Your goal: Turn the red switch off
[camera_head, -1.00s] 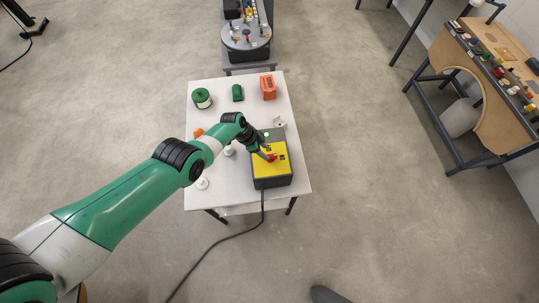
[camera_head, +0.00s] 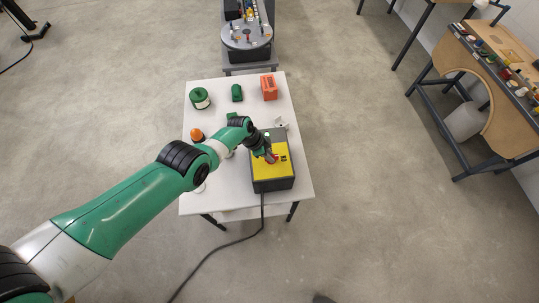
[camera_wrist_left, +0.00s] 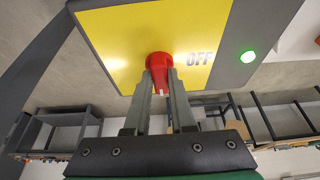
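A dark grey box with a yellow top (camera_head: 267,172) stands at the right front of the white table. The red switch (camera_head: 273,158) sits on its yellow face and also shows in the left wrist view (camera_wrist_left: 159,61). There the word OFF is printed to the right of the switch, with a lit green lamp (camera_wrist_left: 248,56) beyond it. My left gripper (camera_wrist_left: 161,76) has its two fingers on either side of the red switch, closed on its handle. In the head view my left gripper (camera_head: 267,154) partly covers the switch. My right gripper is out of view.
The white table (camera_head: 225,195) also holds a green-topped container (camera_head: 200,98), a green part (camera_head: 237,93), an orange box (camera_head: 268,87) and an orange dome (camera_head: 197,134). A black cable (camera_head: 226,240) runs from the box to the floor. A workbench stands at the right.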

